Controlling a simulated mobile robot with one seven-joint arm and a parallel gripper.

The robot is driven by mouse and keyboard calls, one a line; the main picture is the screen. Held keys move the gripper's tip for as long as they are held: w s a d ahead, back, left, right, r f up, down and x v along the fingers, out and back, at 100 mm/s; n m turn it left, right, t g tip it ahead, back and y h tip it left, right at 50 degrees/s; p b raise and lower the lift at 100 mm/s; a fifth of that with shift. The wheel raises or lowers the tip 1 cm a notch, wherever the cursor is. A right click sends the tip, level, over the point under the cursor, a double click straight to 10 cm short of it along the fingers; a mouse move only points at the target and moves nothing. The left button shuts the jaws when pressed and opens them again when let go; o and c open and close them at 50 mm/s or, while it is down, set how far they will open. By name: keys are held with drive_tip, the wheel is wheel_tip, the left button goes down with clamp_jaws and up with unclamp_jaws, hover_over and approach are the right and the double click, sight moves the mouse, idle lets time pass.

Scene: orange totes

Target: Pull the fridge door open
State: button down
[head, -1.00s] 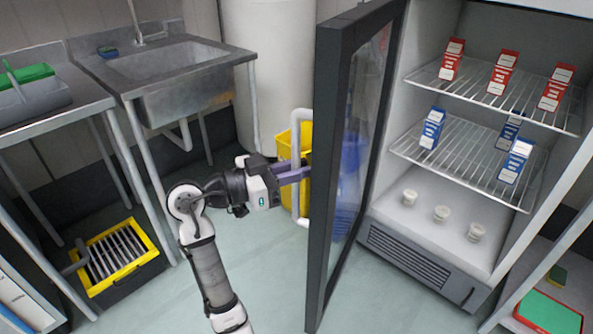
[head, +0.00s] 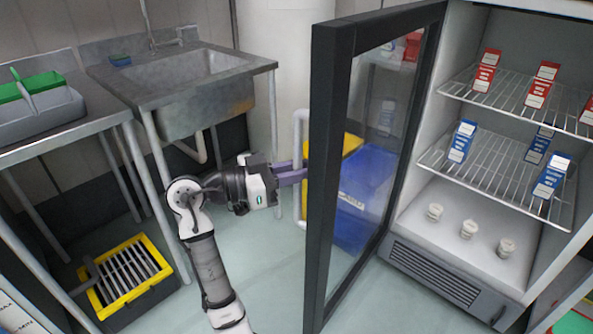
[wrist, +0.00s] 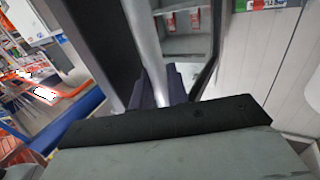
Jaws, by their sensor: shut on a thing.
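The fridge door (head: 329,165), dark-framed with a glass pane, stands swung open in the head view, its free edge toward me. Its white vertical handle (head: 299,150) is on the door's left, outer face. My gripper (head: 298,173) reaches from the left and is shut on the handle; the door frame partly hides the fingertips. The wrist view shows the dark fingers (wrist: 158,88) around the pale handle bar (wrist: 143,45). The fridge (head: 445,225) is open to view, with red cartons (head: 541,85), blue cartons (head: 462,141) and small white cups (head: 469,229) inside.
A steel sink (head: 200,85) stands at the back left, beside a steel table (head: 60,135) with a grey and green tray. Blue and yellow bins (head: 365,205) show through the door glass. Floor in front is clear.

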drive_tip(key=shift+w+a, duration=0.1)
idle(0.3)
drive_tip(key=c, duration=1.5)
unclamp_jaws()
drive_tip(key=shift+o, duration=0.2)
drive_tip(key=v, duration=1.3)
drive_tip(key=shift+a+b, duration=0.3)
drive_tip(key=shift+a, duration=0.05)
